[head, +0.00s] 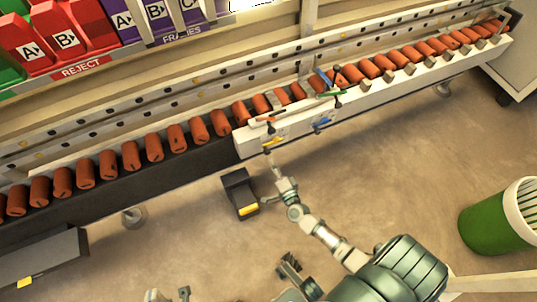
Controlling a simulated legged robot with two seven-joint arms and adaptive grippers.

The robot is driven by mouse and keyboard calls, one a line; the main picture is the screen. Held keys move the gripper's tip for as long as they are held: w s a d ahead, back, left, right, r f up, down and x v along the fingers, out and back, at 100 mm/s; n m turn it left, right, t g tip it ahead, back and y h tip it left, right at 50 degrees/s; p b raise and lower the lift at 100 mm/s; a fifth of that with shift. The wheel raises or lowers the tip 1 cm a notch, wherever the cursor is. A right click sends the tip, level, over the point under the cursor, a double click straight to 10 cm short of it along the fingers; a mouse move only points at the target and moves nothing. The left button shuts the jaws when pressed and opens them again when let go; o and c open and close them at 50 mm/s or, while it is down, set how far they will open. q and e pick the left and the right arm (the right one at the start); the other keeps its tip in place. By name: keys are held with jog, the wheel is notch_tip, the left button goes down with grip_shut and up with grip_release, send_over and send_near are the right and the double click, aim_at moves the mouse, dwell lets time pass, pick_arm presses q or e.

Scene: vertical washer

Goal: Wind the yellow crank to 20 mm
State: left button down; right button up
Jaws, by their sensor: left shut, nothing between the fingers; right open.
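The yellow crank (272,142) is on the front face of the white rail housing (247,149), at its left part. It looks small, and its scale reading cannot be made out. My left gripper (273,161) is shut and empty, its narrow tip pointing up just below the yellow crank. Whether it touches the crank cannot be told. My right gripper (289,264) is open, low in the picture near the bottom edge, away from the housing.
A blue crank (322,122) is on the housing to the right. Orange cans (177,137) line the conveyor. A dark box with a yellow patch (239,191) stands below the housing. A green bin (492,222) is at right; red bins (65,42) are behind.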

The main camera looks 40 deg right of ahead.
jog(key=v, duration=0.6)
jog(key=shift+d, duration=0.15)
